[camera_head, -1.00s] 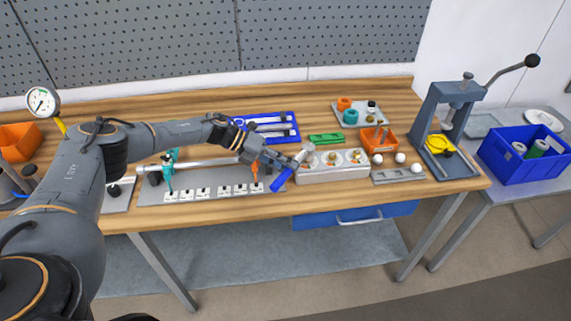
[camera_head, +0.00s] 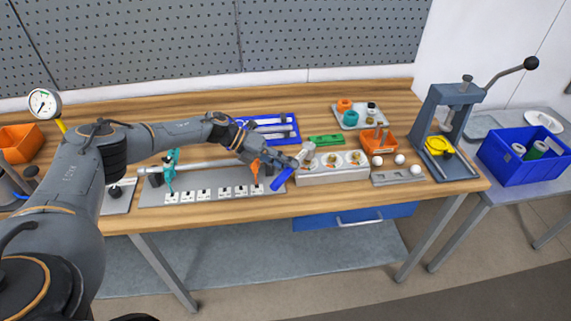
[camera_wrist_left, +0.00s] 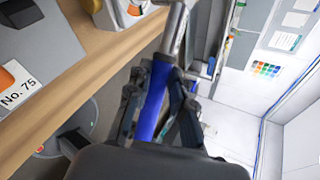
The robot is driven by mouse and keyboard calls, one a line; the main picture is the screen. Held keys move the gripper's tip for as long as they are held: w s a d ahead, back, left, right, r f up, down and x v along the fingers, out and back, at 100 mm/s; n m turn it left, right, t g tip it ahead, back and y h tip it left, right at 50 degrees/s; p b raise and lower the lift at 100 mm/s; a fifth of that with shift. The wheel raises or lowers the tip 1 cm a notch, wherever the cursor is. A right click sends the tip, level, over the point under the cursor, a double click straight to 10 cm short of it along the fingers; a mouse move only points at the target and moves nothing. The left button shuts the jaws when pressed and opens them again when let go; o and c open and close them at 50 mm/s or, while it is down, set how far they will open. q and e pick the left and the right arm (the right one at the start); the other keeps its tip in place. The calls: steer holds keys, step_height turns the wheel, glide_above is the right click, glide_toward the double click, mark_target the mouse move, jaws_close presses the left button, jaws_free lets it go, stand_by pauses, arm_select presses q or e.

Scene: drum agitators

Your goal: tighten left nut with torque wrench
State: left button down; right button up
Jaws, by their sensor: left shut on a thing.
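My left gripper (camera_head: 284,164) is shut on the blue handle of the torque wrench (camera_head: 282,179). In the left wrist view the blue handle (camera_wrist_left: 152,105) sits between the two fingers of the gripper (camera_wrist_left: 160,100), with the metal shaft going up out of the picture. In the head view the wrench's metal end (camera_head: 306,153) is at the left end of a light grey block (camera_head: 330,178) with several round fittings on top. The left nut is hidden or too small to tell, and I cannot tell whether the wrench head touches it. My right gripper is not in view.
A grey plate with labelled white tags (camera_head: 215,194) lies left of the block. A blue tray (camera_head: 258,140), a green piece (camera_head: 325,139) and an orange bin (camera_head: 372,137) stand behind.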

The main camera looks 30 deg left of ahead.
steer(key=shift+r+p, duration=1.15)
